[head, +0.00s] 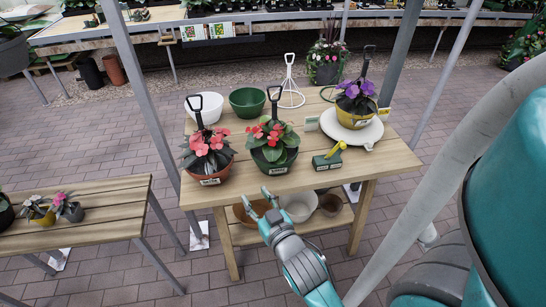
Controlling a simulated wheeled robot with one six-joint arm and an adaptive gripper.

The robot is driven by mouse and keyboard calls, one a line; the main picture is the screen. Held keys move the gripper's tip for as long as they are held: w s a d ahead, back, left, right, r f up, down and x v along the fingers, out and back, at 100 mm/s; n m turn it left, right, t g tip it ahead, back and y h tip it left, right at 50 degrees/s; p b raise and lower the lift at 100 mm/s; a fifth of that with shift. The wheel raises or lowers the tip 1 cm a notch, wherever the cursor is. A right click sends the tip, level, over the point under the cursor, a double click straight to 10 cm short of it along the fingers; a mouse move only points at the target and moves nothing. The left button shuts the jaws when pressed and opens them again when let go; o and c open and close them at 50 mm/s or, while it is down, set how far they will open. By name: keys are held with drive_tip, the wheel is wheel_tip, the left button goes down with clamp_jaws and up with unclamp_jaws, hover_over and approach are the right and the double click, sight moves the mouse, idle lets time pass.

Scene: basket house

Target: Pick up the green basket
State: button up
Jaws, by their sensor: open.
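A dark green hanging basket (275,163) with pinkish-red flowers and a black hook handle stands upright on the wooden table, near its front edge. Leaves hide much of its rim. An empty green bowl (248,101) sits behind it, toward the back of the table. My gripper (257,197) is open and empty at the table's front edge. It appears just below the green basket in the head view, apart from it. The exact gap in depth is hard to tell.
A terracotta basket (208,178) with red flowers stands close on the left. A green-and-yellow tool (327,161) lies on the right. Behind it, a yellow basket (354,116) with purple flowers stands on a white round stand (366,135). The table's front right is clear.

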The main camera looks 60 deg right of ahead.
sight(275, 110)
drive_tip(key=w+d+r+m+g+h, duration=0.1)
drive_tip(key=d+r, duration=0.2)
drive_tip(key=d, duration=0.3)
drive_tip(key=w+d+r+m+g+h, duration=0.1)
drive_tip(key=w+d+r+h, duration=0.1)
drive_tip(key=d, duration=0.5)
drive_tip(key=w+d+r+m+g+h, duration=0.1)
drive_tip(key=d+r+m+h, duration=0.1)
drive_tip(key=d+r, duration=0.3)
drive_tip(key=shift+w+d, duration=0.25)
drive_tip(key=shift+d, duration=1)
drive_tip(key=shift+r+x, duration=0.15)
drive_tip(key=shift+x, duration=0.75)
drive_tip(key=shift+r+x, duration=0.15)
drive_tip(key=shift+x, duration=0.7)
drive_tip(key=shift+r+x, duration=0.2)
drive_tip(key=shift+x, duration=0.7)
drive_tip(key=shift+w+a, duration=0.15)
clamp_jaws()
drive_tip(key=shift+r, duration=0.15)
